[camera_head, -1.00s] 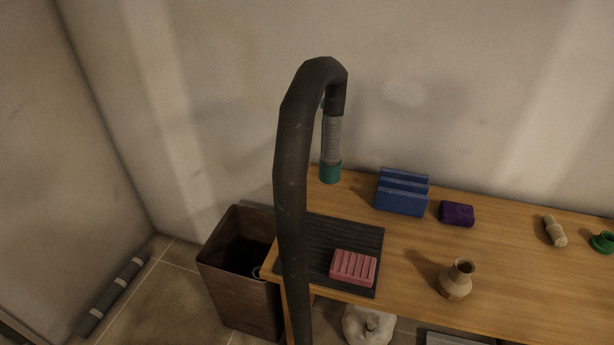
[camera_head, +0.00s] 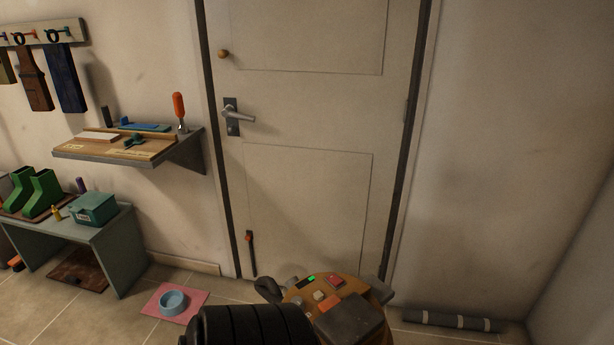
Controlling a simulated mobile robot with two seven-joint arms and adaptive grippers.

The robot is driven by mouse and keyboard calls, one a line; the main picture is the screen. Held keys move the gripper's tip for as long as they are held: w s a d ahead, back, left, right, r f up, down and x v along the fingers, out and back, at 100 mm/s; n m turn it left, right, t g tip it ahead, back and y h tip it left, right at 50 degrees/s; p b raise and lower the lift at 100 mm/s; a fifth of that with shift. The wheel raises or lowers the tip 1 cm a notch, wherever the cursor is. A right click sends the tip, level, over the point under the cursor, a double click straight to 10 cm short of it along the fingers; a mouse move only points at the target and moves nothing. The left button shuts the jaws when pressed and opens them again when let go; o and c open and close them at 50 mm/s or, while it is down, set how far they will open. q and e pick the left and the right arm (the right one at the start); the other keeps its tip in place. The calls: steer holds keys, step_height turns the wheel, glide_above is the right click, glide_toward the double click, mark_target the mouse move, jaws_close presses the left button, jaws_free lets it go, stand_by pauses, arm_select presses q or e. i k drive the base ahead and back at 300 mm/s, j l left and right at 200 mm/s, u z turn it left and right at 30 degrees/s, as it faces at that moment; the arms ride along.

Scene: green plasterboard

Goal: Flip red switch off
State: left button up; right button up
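A tan-orange machine top (camera_head: 357,291) with a control panel stands at the bottom middle of the head view, cut off by the lower edge. On its panel are a small red switch or button (camera_head: 336,281), a lit green light (camera_head: 310,279) and a pale knob (camera_head: 320,295). The red switch's position is too small to read. A thick black ribbed cylinder (camera_head: 255,326) lies in front on the left and hides part of the machine. Neither of my grippers is in view.
A closed door (camera_head: 310,110) with a lever handle (camera_head: 236,116) stands behind. Left are a wall shelf (camera_head: 130,146), a grey bench (camera_head: 90,228) with green boots (camera_head: 41,193), and a blue bowl (camera_head: 173,302) on a pink mat.

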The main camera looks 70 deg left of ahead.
mark_target(334, 280)
steer(key=u, duration=2)
steer(key=j+z, duration=0.25)
